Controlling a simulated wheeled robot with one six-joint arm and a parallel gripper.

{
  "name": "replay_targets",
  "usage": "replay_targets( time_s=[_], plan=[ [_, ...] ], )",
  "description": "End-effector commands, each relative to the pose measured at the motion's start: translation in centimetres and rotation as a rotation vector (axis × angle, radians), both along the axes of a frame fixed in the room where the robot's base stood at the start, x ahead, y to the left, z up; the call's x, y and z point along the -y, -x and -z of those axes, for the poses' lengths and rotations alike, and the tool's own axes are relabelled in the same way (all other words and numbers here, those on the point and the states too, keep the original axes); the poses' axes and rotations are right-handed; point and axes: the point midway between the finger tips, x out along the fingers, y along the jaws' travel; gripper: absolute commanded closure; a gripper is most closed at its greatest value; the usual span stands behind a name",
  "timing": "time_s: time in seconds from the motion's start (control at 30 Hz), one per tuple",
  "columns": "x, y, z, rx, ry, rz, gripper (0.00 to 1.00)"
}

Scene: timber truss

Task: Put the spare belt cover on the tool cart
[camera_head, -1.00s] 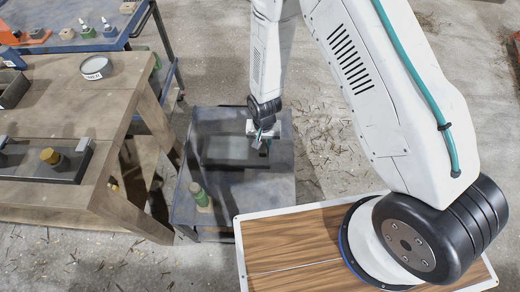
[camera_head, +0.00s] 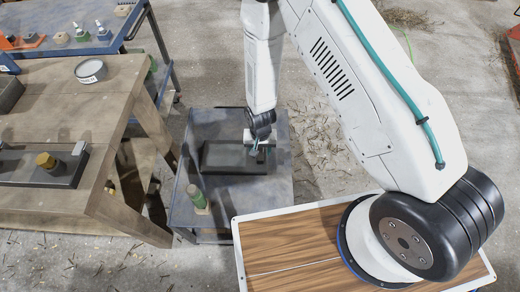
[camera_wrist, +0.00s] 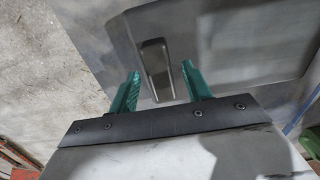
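The tool cart (camera_head: 277,190) is a low grey cart in the middle of the head view. A dark, flat rectangular piece, seemingly the belt cover (camera_head: 222,157), lies on its top and appears to rest there. My gripper (camera_head: 262,147) is over the right part of this piece. In the wrist view my gripper (camera_wrist: 162,88) has its two teal fingers spread apart. A dark raised handle (camera_wrist: 155,60) lies between and beyond the fingers, with gaps on both sides. The grey surface around it fills much of that view.
A wooden workbench (camera_head: 105,120) at left carries a round tin (camera_head: 90,71) and a dark block with a brass knob (camera_head: 47,160). A blue table (camera_head: 95,42) stands behind it. Straw-littered floor lies right of the cart.

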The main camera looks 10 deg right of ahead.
Motion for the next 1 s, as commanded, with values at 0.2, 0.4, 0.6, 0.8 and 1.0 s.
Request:
replay_targets(
  time_s=[0.2, 0.4, 0.6, 0.8, 1.0],
  plan=[
    [0.0, 0.0, -0.2, 0.0, 0.0, 0.0, 0.51],
    [0.0, -0.1, -2.7, 0.003, -0.001, 0.0, 0.51],
    [0.0, -0.1, -7.0, 0.004, -0.001, 0.0, 0.51],
    [0.0, 0.0, -10.4, 0.002, -0.001, 0.0, 0.51],
    [0.1, 0.0, -12.0, 0.001, 0.0, 0.0, 0.51]
  ],
)
